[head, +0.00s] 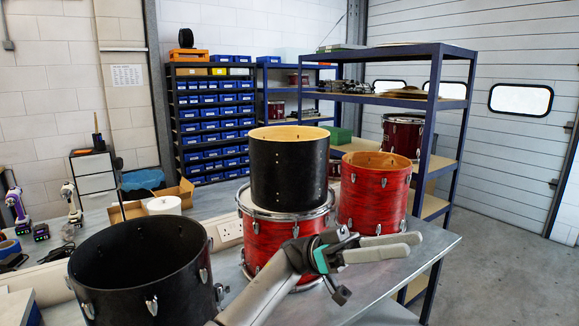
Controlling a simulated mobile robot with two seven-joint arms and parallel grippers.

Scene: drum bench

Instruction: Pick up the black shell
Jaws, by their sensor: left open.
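A black shell (289,172) with a pale wooden rim stands upright on a red drum (262,238) with a metal hoop, near the bench's right end. A larger black shell (118,297) with silver lugs and an open top stands at the front left. My left gripper (412,245) is in front of the red drums, its fingers pointing right, apart with a narrow gap and nothing visible between them. In the picture it lies below and right of the stacked black shell. My left arm hides part of the lower red drum. My right gripper is not in view.
A red shell (374,192) stands right of the stack. The grey bench (418,262) is bare near its right edge. Behind are a cardboard box (128,210), a white roll (164,205) and a blue-framed shelf (433,120). Power tools (71,203) stand at the left.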

